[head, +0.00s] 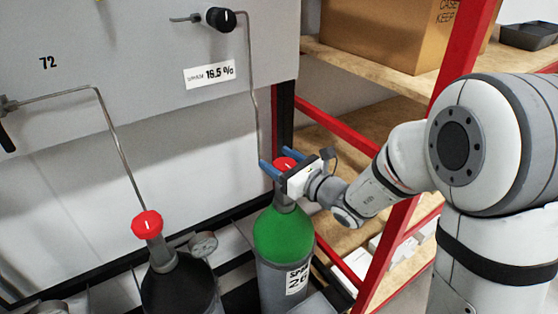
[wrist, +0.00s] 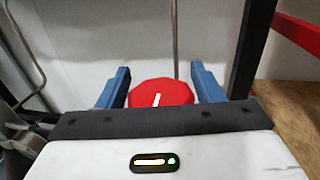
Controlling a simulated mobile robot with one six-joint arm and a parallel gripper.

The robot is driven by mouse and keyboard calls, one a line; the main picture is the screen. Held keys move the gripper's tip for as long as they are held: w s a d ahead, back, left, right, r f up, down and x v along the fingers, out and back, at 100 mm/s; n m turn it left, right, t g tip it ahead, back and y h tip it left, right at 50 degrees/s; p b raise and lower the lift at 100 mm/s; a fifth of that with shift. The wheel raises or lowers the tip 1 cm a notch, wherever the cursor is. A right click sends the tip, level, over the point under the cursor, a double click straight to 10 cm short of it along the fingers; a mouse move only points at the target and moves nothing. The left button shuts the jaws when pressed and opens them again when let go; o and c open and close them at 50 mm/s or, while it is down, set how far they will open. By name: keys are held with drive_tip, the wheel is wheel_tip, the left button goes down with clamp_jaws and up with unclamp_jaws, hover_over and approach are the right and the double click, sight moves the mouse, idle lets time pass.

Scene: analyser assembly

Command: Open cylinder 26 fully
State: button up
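Cylinder 26 (head: 268,280) is a grey cylinder with a green shoulder and a label reading 26, upright at the lower middle of the head view. Its red valve knob (head: 284,164) sits on top; it also shows in the wrist view (wrist: 160,92) with a white mark pointing nearly straight up the picture. My gripper (head: 272,165) has its blue fingers on either side of the knob. In the wrist view the fingers (wrist: 160,82) stand apart with small gaps beside the knob, so the gripper is open around it.
A dark cylinder (head: 180,290) with a red knob (head: 147,224) stands to the left, with a gauge (head: 203,245) beside it. A grey panel (head: 150,60) with thin pipes is behind. A red-framed shelf (head: 400,225) with a cardboard box (head: 385,35) stands to the right, close to my arm.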

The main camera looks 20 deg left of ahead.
drive_tip(key=c, duration=0.7)
drive_tip(key=shift+o, duration=0.2)
drive_tip(key=shift+g, duration=0.3)
